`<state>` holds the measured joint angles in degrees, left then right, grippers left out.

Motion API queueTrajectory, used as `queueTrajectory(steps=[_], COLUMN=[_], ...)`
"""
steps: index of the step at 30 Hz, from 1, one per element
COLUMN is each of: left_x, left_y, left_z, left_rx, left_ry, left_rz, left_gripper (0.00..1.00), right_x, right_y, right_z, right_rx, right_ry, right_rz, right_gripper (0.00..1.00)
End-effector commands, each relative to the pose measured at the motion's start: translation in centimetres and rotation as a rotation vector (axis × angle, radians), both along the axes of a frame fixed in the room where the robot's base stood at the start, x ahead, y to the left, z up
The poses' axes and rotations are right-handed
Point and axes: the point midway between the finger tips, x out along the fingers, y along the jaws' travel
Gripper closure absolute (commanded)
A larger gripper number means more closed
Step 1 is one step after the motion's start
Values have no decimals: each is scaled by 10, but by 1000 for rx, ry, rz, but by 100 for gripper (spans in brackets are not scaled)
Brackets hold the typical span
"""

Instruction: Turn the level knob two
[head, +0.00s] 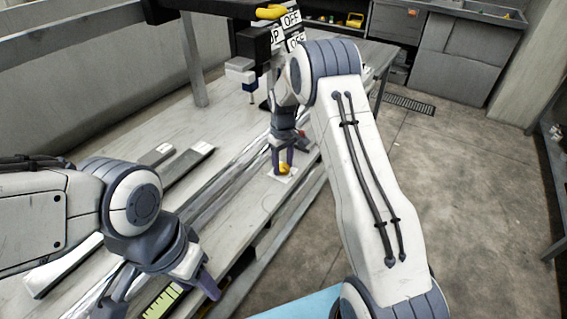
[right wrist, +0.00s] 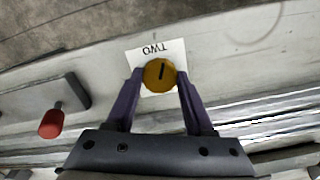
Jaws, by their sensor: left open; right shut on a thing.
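The level knob two (right wrist: 158,75) is a round yellow knob with a dark pointer line, on a white plate (right wrist: 176,48) marked TWO. My right gripper (right wrist: 157,84) has its two purple fingers on either side of the knob, shut on it. In the head view the knob (head: 284,168) sits near the bench's front edge, between the fingertips of my right gripper (head: 283,164). My left gripper (head: 160,300) is open and empty at the lower left, over the near part of the bench.
A red-handled lever (right wrist: 52,122) stands beside the plate. Metal rails run along the bench (head: 225,125). Grey bars (head: 185,165) lie on it. A machine with OFF labels (head: 290,18) and a yellow handle (head: 270,12) stands at the back. The floor at right is clear.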

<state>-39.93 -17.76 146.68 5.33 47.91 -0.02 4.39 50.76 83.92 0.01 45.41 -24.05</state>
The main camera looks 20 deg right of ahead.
Motion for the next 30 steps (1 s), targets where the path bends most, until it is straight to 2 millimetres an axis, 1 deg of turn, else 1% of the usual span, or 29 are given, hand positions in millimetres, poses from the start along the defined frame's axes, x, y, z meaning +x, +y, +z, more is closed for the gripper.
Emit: queueTrajectory(steps=[1,6,10,14,21,22,24,30], left_x=[0,0,0,0,0,0,0,0], left_y=[0,0,0,0,0,0,0,0], left_z=[5,11,13,13,13,13,13,12], left_rx=[0,0,0,0,0,0,0,0], left_ry=[0,0,0,0,0,0,0,0], left_rz=[0,0,0,0,0,0,0,0], left_gripper=[50,50,50,50,50,50,50,50], right_x=[1,1,2,2,2,2,2,1], right_y=[0,0,0,0,0,0,0,0], right_z=[3,3,2,1,2,2,2,1], right_rx=[0,-1,-1,-1,0,0,0,-1], right_ry=[-2,-3,-4,-5,-6,-7,-6,-3], right_rz=[-45,-242,-345,-381,-380,-380,-380,-379], right_gripper=[100,100,100,100,100,39,17,17])
